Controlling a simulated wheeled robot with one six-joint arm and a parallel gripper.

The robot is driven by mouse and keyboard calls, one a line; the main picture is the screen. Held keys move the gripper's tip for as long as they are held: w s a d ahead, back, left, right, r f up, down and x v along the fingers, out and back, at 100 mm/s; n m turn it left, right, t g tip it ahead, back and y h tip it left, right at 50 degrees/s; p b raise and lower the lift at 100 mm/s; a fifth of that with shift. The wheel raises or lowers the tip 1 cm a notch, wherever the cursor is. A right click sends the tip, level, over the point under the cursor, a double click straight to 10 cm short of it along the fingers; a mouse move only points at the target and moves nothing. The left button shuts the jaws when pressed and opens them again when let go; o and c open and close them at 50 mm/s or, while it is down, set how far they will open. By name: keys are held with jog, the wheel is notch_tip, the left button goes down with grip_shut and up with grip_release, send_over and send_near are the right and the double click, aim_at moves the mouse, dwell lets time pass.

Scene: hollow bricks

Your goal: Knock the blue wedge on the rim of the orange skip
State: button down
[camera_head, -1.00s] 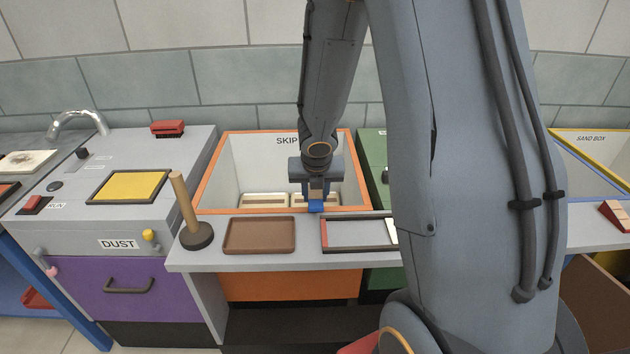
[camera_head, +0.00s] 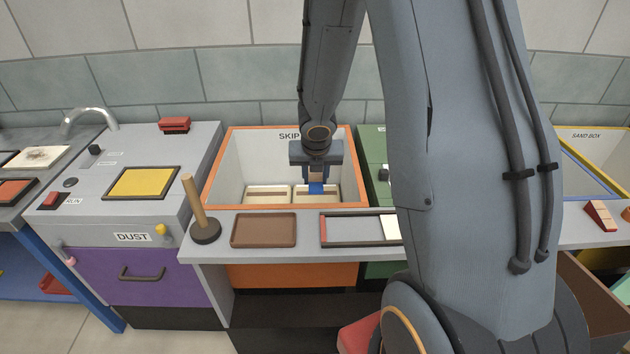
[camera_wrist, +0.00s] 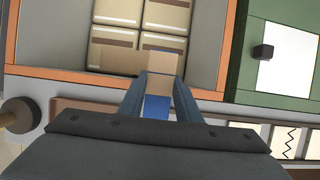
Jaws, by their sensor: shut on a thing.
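My gripper (camera_head: 316,181) is shut on the blue wedge (camera_head: 316,188), which shows as a small blue patch between the fingers. In the wrist view the wedge (camera_wrist: 157,107) lies between the two fingers, and a tan surface shows past it; I cannot tell what that belongs to. The orange skip (camera_head: 250,204) is an open bin with pale inner walls and an orange rim. In the head view the wedge appears just behind the front rim, against the boxes inside. Whether it touches the rim cannot be told.
Several cream boxes (camera_head: 268,193) lie in the skip. On the ledge in front are a brown tray (camera_head: 264,230), a framed tray (camera_head: 350,230) and a wooden-handled plunger (camera_head: 205,232). The grey DUST unit (camera_head: 130,237) stands left, a green bin (camera_head: 372,160) right.

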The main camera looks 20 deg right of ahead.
notch_tip(320, 180, down, 7)
jog(key=b, duration=0.8)
jog(key=shift+r, duration=0.15)
notch_tip(320, 180, up, 7)
jog(key=p, duration=0.8)
